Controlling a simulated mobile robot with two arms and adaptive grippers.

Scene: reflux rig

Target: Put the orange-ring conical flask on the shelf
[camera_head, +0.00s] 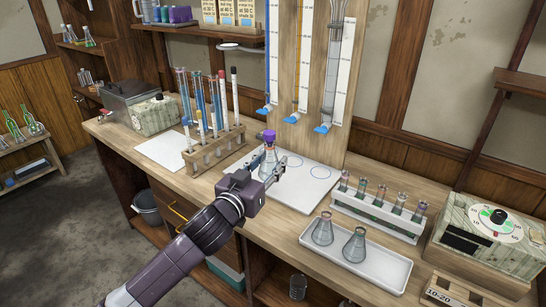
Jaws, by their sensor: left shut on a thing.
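My left gripper (272,181) reaches in from the lower left and is shut on a clear conical flask (268,161) with a purple top. The flask is upright, at or just above the white board on the bench; I cannot tell whether it touches. The fingers hide its lower part, and I cannot make out an orange ring on it. Two more clear conical flasks, one at left (323,230) and one at right (355,246), stand in a white tray (386,279); their ring colours are unclear. My right gripper is not in view.
A wooden test tube rack (214,150) stands left of the gripper, a white tube rack (375,219) right of it. Burettes hang from the panel behind. Wall shelves show at upper left (180,27) and right (522,83). A dial box (490,232) stands at right.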

